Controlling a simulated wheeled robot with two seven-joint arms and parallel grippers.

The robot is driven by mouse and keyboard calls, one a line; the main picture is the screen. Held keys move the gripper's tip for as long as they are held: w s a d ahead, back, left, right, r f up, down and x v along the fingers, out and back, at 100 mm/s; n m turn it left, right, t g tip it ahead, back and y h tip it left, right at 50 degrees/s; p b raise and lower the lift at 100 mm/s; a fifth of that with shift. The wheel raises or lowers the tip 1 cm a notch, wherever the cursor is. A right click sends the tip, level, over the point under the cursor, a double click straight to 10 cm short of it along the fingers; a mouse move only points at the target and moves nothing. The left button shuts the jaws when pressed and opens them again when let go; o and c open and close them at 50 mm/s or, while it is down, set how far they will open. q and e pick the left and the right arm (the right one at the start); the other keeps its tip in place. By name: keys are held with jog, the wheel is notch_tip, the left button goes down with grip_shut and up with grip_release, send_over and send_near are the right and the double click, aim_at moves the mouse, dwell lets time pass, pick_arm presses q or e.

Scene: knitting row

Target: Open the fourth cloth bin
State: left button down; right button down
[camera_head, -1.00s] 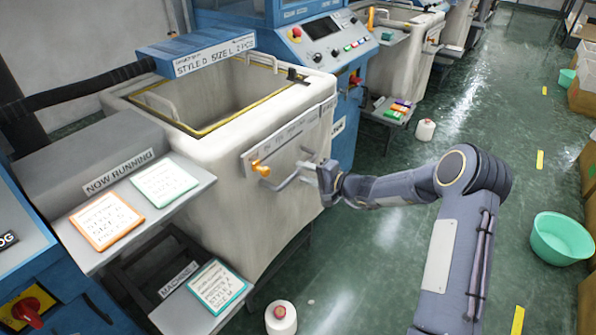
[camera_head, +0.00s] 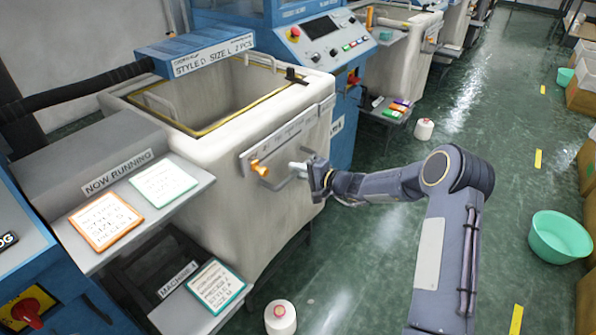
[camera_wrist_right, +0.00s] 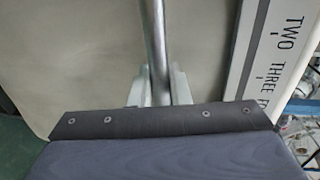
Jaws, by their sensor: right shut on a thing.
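A large cream bin (camera_head: 225,150) with an open top and a yellow-edged rim stands at a blue machine. Whether it is the fourth bin cannot be told. In the right wrist view the bar (camera_wrist_right: 158,45) runs down between my fingers (camera_wrist_right: 160,88), beside a plate (camera_wrist_right: 272,50) reading "TWO THREE". My left gripper is out of view.
A shelf (camera_head: 205,182) with two cards stands left of the bin. A white cone (camera_head: 281,318) stands on the floor in front. A green basin (camera_head: 560,238) lies at the right. The floor (camera_head: 370,270) between is mostly clear.

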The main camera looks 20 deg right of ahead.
jog(key=shift+s+d+f, duration=0.1)
jog(key=shift+s+d+b, duration=0.2)
jog(key=shift+b, duration=0.1)
jog(key=f+b+v, duration=0.2)
jog(key=b+v, duration=0.1)
jog(key=v, duration=0.7)
jog(key=f+b+v, duration=0.2)
jog(key=b+v, duration=0.2)
jog(key=v, duration=0.7)
jog(key=s+f+b+v, duration=0.1)
jog(key=f+b+v, duration=0.1)
jog(key=v, duration=0.9)
jog(key=shift+s+d+b, duration=0.25)
jog(key=shift+d+b, duration=0.05)
jog(key=shift+b, duration=0.55)
jog(key=c, duration=1.4)
grip_release()
